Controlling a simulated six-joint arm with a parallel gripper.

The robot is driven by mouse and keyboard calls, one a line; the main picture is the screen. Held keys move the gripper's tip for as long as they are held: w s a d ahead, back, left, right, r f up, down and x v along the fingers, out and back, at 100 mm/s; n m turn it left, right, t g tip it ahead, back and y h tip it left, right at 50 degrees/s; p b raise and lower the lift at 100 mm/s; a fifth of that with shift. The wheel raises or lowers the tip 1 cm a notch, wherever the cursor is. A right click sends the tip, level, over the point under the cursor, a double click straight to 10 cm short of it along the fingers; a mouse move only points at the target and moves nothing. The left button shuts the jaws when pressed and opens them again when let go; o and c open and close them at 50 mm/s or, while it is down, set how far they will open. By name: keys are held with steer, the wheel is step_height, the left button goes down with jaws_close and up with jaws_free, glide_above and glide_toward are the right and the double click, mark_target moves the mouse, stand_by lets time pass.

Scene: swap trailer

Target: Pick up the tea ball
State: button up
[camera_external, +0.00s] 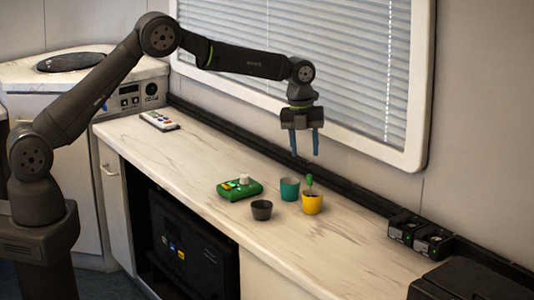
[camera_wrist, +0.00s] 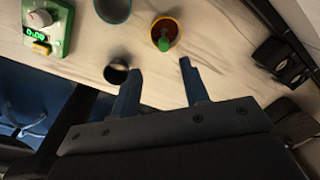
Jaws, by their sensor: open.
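A small green-topped item (camera_external: 309,180), which looks like the tea ball's handle, stands up out of the yellow cup (camera_external: 312,204). Its lower part is hidden in the cup. In the wrist view the green item (camera_wrist: 164,44) shows at the near side of the cup's round opening. My gripper (camera_external: 305,153) is open and empty, pointing down, well above the counter and the cups. In the wrist view its two blue fingers (camera_wrist: 161,68) are apart, with bare counter between them, and the yellow cup lies just beyond the tips.
A teal cup (camera_external: 290,189) stands just left of the yellow cup, and a dark grey cup (camera_external: 262,210) in front. A green timer (camera_external: 239,188) and a remote (camera_external: 159,121) lie further left. Black boxes (camera_external: 420,235) stand at right. The window blind (camera_external: 340,60) is behind.

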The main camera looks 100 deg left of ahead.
mark_target(309, 178)
steer(key=f, duration=0.3)
steer(key=w+f, duration=0.1)
steer(key=f, duration=0.5)
steer(key=shift+w+f, duration=0.15)
steer(key=shift+w, duration=0.1)
jaws_close()
